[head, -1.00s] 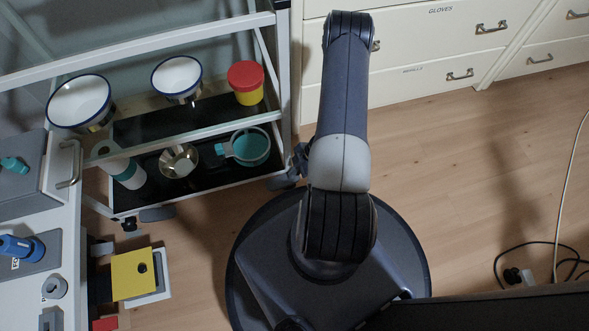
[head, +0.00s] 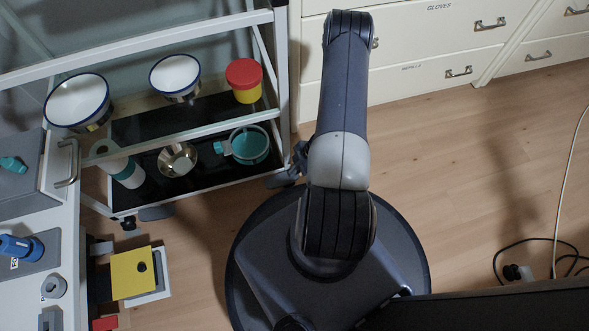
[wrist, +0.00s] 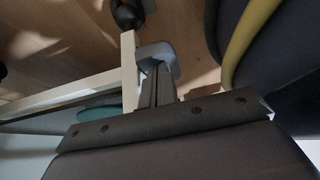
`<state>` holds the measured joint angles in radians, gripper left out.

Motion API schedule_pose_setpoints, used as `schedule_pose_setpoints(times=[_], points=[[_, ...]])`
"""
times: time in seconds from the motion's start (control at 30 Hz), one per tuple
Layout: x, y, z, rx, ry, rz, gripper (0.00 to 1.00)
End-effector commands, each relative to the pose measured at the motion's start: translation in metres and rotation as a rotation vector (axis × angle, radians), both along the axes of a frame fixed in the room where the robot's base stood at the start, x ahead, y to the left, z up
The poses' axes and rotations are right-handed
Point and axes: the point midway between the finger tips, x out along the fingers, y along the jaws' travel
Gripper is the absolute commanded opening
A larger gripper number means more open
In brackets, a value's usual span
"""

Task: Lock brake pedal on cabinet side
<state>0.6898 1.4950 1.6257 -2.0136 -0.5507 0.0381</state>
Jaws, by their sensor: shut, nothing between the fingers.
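In the wrist view, my gripper (wrist: 157,75) is shut and empty, its narrow dark fingers reaching up from the dark screwed plate. Its tips are at the grey brake pedal (wrist: 162,50) at the trolley's lower corner; I cannot tell whether they touch or press it. The pedal's near part is covered by the fingers. In the head view, this pedal (head: 282,181) shows low at the trolley's right corner, on the cabinet side. Another grey pedal (head: 156,213) is at the trolley's front left corner. The gripper itself is not clear in the head view.
The white trolley (head: 284,80) holds bowls, a red-lidded yellow jar (head: 246,92) and a teal mug (head: 250,146). The drawer cabinet (head: 420,50) stands behind. A yellow pad (head: 130,274) sits at lower left. Cables (head: 530,245) lie at right; the floor between is clear.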

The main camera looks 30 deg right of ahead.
Motion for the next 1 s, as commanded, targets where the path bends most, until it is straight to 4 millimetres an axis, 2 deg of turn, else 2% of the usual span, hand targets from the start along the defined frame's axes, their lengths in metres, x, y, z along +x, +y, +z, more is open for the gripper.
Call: schedule_pose_setpoints(times=[1.0], points=[[-0.004,-0.014,-0.028,-0.004,0.000,-0.001,0.00]])
